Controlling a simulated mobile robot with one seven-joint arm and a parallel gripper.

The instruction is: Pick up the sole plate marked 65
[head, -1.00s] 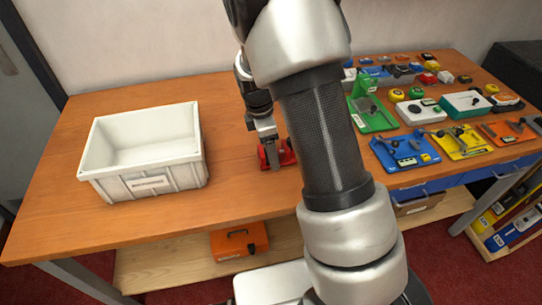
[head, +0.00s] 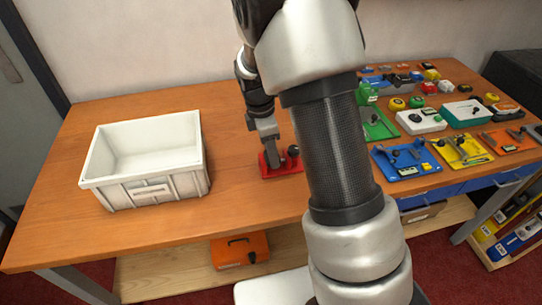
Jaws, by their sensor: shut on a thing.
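A red plate (head: 288,171) with dark fittings and a round dark knob sits at mid-bench, right of the white bin. My gripper (head: 271,160) points down onto its left part and is shut on it. The fingertips are partly lost against the dark fittings. I cannot tell whether the plate touches the bench or hangs just above it. No number 65 can be read on it or on any other plate in view.
The white bin (head: 150,193) stands on the left, apparently empty. Green (head: 378,124), blue (head: 405,160), yellow (head: 464,150) and orange (head: 508,141) plates crowd the right side, with small parts behind. An orange case (head: 240,250) lies on the lower shelf. Bare bench surrounds the red plate.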

